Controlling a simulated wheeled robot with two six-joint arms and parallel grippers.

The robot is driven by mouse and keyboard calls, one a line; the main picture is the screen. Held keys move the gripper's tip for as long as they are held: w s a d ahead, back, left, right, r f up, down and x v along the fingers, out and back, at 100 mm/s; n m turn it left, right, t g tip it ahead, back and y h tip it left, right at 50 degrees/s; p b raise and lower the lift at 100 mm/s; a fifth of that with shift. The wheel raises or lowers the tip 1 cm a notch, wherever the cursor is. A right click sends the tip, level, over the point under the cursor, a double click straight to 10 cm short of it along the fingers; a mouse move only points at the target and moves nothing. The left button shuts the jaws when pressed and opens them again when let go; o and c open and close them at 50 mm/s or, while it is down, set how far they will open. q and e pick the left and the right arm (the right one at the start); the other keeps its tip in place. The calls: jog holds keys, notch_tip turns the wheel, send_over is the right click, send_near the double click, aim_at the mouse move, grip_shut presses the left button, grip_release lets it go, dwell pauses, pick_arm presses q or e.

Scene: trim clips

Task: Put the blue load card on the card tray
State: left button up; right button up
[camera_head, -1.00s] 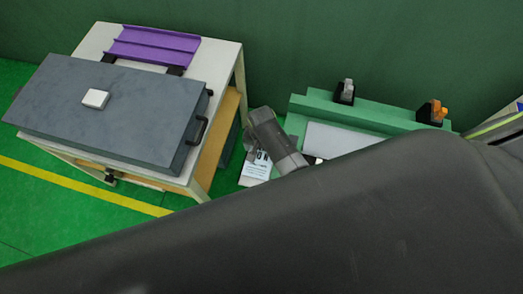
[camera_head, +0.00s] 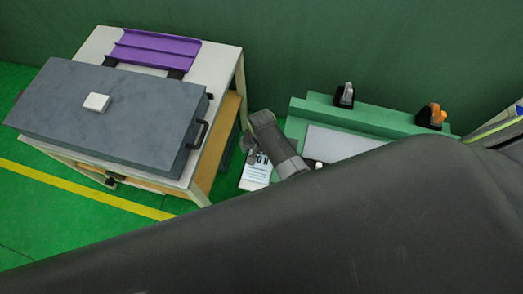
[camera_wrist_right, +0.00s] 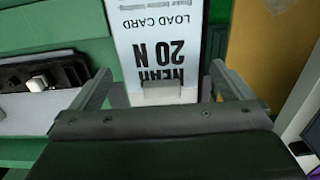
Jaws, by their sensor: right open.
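My right gripper (camera_wrist_right: 160,80) is open, one finger on each side of the card; contact is not visible. In the head view the right gripper (camera_head: 252,150) is partly hidden by its own wrist. A purple ridged tray (camera_head: 155,48) lies on the white table; I cannot tell if it is the card tray. My left gripper is not in view.
A grey slab (camera_head: 60,110) with a black handle and a small white block covers much of the white table (camera_head: 225,58). The green bench (camera_head: 375,120) carries a pale panel (camera_head: 335,141) and two black holders, one with an orange piece (camera_head: 437,112). My dark arm hides the foreground.

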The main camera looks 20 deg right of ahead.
aim_at(262, 156)
notch_tip(262, 156, up, 6)
jog(key=p, duration=0.6)
jog(key=shift+r, duration=2.75)
